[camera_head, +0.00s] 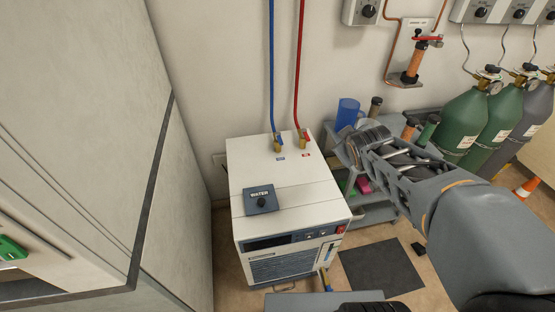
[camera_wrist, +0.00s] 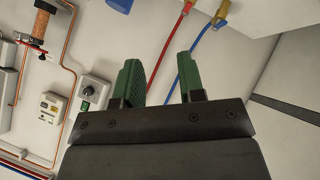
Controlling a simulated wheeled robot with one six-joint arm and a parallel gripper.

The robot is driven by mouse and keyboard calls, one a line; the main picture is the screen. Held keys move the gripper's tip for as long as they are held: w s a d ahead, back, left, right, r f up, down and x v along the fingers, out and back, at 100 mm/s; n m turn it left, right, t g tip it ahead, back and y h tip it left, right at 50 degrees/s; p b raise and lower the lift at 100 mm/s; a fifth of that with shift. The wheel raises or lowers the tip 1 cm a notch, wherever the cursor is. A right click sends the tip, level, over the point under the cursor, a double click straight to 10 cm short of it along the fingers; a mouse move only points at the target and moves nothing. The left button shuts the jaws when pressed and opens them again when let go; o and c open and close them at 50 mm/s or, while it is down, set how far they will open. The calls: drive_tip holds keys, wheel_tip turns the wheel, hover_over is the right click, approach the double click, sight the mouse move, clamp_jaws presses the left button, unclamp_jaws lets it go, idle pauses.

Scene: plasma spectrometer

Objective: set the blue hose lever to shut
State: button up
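The blue hose (camera_head: 272,70) runs down the wall to a brass valve on top of the white chiller (camera_head: 245,160). Its small blue lever (camera_head: 279,142) shows at that valve, too small to tell its exact angle. The blue hose also shows in the wrist view (camera_wrist: 205,42), leading to a brass fitting (camera_wrist: 222,14). My gripper (camera_wrist: 163,72) has two green fingers standing apart with nothing between them. In the head view my arm reaches in from the right, right of the chiller and apart from the valve; the fingers cannot be made out there.
The red hose (camera_head: 299,70) and its red-levered valve (camera_head: 304,142) stand close to the right of the blue one. A dark WATER box (camera_head: 261,200) sits on the chiller. A grey cart (camera_head: 375,215) and green gas cylinders (camera_head: 463,125) are to the right.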

drive_tip(key=w+a+f+n+t+y+b, duration=0.35)
drive_tip(key=w+f+n+b, duration=0.35)
drive_tip(key=w+f+b, duration=0.25)
drive_tip(key=n+t+y+b, duration=0.1)
drive_tip(key=n+y+b, duration=0.7)
drive_tip(key=n+b, duration=0.35)
approach(280, 140)
drive_tip(key=s, duration=0.1)
drive_tip(key=s+d, duration=0.2)
drive_tip(key=shift+s+d+f+m+h, duration=0.1)
drive_tip(key=shift+f+m+h, duration=0.15)
drive_tip(key=shift+f+m, duration=0.1)
drive_tip(key=shift+w+a+b, duration=0.25)
drive_tip(key=shift+b, duration=0.05)
drive_tip(key=b+x, duration=0.1)
drive_tip(key=x, duration=0.7)
drive_tip(key=b+x, duration=0.1)
drive_tip(key=x, duration=0.4)
drive_tip(key=shift+a+r+b, duration=0.1)
drive_tip(key=shift+r+b, duration=0.15)
drive_tip(key=shift+b, duration=0.05)
clamp_jaws()
